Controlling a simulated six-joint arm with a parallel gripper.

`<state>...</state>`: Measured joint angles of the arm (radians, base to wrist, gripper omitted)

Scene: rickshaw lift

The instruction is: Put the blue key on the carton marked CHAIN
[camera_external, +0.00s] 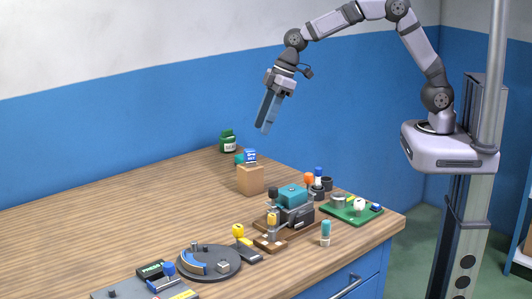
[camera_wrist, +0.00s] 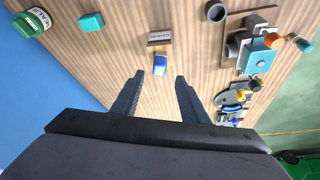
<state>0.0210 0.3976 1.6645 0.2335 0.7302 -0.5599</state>
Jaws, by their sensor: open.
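A small brown carton (camera_external: 250,181) stands near the middle of the table. A blue block with white marks (camera_external: 250,155) shows at its top in the external view. In the wrist view, a lettered label (camera_wrist: 160,37) lies just above the blue and white block (camera_wrist: 159,63); I cannot read the label surely. A blue-knobbed piece (camera_external: 168,269) sits at the near left of the table; I cannot tell which blue thing is the key. My gripper (camera_external: 264,131) is open and empty, high above the table near the carton. Its fingers (camera_wrist: 160,79) point toward the block.
A green jar (camera_external: 228,142) and a teal block (camera_wrist: 91,22) lie near the back. A dark turntable (camera_external: 228,270), a machine with a teal top (camera_external: 291,195) and a green board (camera_external: 340,214) crowd the front and right. The table's left side is clear.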

